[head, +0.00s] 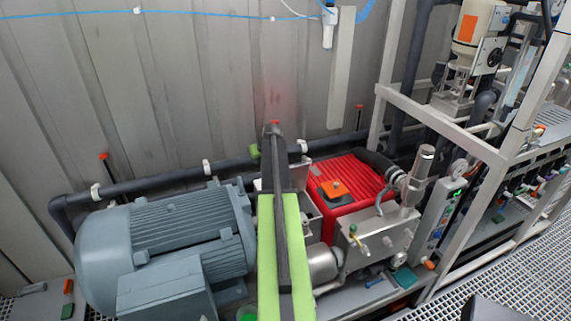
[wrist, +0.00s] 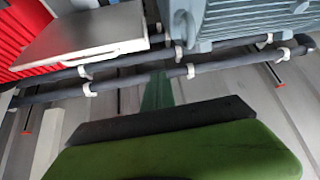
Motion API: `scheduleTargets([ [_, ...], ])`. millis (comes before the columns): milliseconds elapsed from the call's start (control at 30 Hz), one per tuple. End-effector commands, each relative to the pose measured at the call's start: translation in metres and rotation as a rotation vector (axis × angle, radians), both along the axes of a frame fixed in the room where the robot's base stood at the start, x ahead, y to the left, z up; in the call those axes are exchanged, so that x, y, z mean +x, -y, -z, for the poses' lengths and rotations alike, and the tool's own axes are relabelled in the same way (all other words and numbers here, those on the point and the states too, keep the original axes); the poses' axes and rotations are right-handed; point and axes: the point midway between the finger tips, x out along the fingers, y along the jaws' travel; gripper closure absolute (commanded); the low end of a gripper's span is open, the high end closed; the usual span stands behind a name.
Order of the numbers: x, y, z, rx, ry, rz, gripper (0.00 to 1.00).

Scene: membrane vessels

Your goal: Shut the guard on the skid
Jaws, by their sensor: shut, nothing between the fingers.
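The skid carries a grey-blue motor (head: 165,245) on the left and a red pump housing (head: 350,180) on the right. A pale metal panel, seemingly the guard (head: 306,215), shows at the edges of my arm between them. Its flat plate (wrist: 85,38) shows better in the wrist view, beside the red housing. My arm hides most of it in the head view, and I cannot tell its angle surely. My gripper (head: 272,132) is shut and empty, near the wall-side pipe; it also shows in the wrist view (wrist: 157,85), apart from the plate.
Dark pipes (head: 150,182) with white clips run behind the skid along the grey wall. A pale metal frame (head: 430,110) and a control box (head: 437,215) stand at right. Grating (head: 520,270) lies at the lower right. Open air lies above the motor.

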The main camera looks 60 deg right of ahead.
Motion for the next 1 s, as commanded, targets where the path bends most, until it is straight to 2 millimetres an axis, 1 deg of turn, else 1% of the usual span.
scheduleTargets([
  [33, -0.023, 0.043, -0.004, -0.02, 0.017, 0.04, 1.0],
  [100, -0.048, 0.079, -0.008, -0.045, 0.036, 0.076, 1.0],
  [133, -0.056, 0.09, -0.009, -0.054, 0.041, 0.086, 1.0],
  [200, -0.069, 0.106, -0.011, -0.066, 0.048, 0.102, 1.0],
  [267, -0.074, 0.111, -0.012, -0.071, 0.051, 0.108, 1.0],
  [333, -0.075, 0.112, -0.012, -0.072, 0.051, 0.109, 1.0],
  [467, -0.073, 0.112, -0.007, -0.071, 0.051, 0.108, 1.0],
  [567, -0.068, 0.116, 0.001, -0.071, 0.051, 0.108, 1.0],
  [667, -0.061, 0.122, 0.014, -0.072, 0.05, 0.108, 1.0],
  [1000, -0.023, 0.15, 0.072, -0.071, 0.051, 0.108, 1.0],
])
